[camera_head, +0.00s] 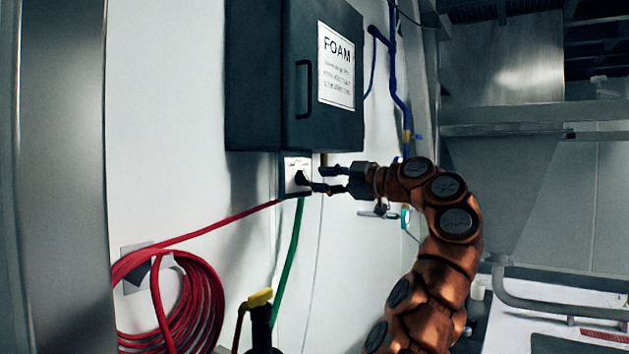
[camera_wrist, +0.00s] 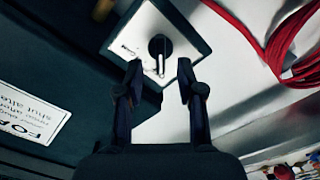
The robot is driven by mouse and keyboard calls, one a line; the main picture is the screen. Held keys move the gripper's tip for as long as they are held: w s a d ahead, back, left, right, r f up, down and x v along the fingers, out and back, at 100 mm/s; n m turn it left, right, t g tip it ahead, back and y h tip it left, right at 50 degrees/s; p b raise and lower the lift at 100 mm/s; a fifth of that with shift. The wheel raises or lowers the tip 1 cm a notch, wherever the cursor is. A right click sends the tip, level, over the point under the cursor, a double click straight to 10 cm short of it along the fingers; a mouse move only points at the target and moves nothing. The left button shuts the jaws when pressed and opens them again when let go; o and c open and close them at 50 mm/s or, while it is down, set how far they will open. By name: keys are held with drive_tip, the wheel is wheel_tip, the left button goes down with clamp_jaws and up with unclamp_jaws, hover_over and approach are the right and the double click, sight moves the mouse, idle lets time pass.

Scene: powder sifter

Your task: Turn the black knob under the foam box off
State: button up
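The foam box (camera_head: 268,80) is a dark wall cabinet with a handle and a "FOAM" sign. Under it is a small box with a white face plate (camera_head: 293,165). The black knob (camera_head: 300,178) sits on this plate. In the wrist view the knob (camera_wrist: 160,45) has a light pointer directed toward my gripper. My gripper (camera_head: 325,179) is in front of the plate, with its fingers spread. In the wrist view, the open fingers (camera_wrist: 158,75) lie either side of the line to the knob, with nothing between them. They appear short of the knob; exact contact cannot be told.
The foam box (camera_wrist: 50,65) is close beside my gripper in the wrist view. A red hose (camera_head: 190,300) hangs coiled at lower left, and a green hose (camera_head: 288,260) runs down below the plate. Blue pipes (camera_head: 393,70) and a valve (camera_head: 380,210) are on the wall to the right.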

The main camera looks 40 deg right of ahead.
drive_tip(key=v, duration=0.8)
